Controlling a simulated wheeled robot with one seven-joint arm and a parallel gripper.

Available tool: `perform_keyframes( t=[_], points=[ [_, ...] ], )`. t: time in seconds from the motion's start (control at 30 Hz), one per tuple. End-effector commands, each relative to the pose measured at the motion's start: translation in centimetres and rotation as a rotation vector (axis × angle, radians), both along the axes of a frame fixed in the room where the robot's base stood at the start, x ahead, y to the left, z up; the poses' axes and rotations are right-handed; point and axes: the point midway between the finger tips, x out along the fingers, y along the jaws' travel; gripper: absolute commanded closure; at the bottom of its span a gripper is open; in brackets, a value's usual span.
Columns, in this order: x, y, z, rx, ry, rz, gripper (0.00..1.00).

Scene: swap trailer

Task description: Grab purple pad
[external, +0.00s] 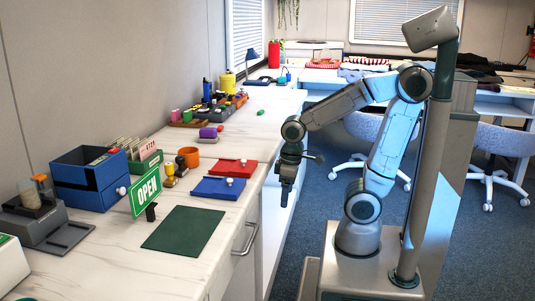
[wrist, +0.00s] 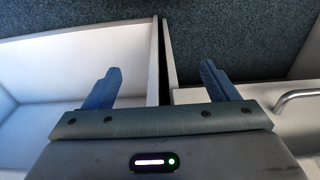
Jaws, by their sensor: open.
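A small purple object (external: 208,132), likely the purple pad, sits on the white counter in the middle of the external view, behind the orange cup. It is small there, so its exact shape is hard to tell. My gripper (external: 285,192) hangs pointing down off the counter's right edge, to the right of and nearer than the purple object. In the wrist view my gripper (wrist: 160,85) has its two blue fingers wide apart with nothing between them. The purple object is not in the wrist view.
A red pad (external: 236,167) and a blue pad (external: 217,188) lie near the counter's edge. An orange cup (external: 189,157), stampers (external: 171,176), an OPEN sign (external: 146,192) and a green mat (external: 184,229) are nearby. The wrist view shows carpet (wrist: 230,35) and a drawer handle (wrist: 296,97).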

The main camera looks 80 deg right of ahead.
Motion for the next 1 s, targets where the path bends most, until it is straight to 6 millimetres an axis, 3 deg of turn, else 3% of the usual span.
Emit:
perform_keyframes(
  t=[0.4,0.63,0.77,1.0],
  points=[
    [-2.2,-0.9,11.0,0.166,0.406,-0.066,0.20],
    [-1.2,-1.7,18.1,0.308,0.575,-0.004,0.20],
    [1.3,-3.0,21.5,0.363,0.585,0.132,0.20],
    [11.0,-7.2,24.6,0.302,0.394,0.647,0.20]
  ],
)
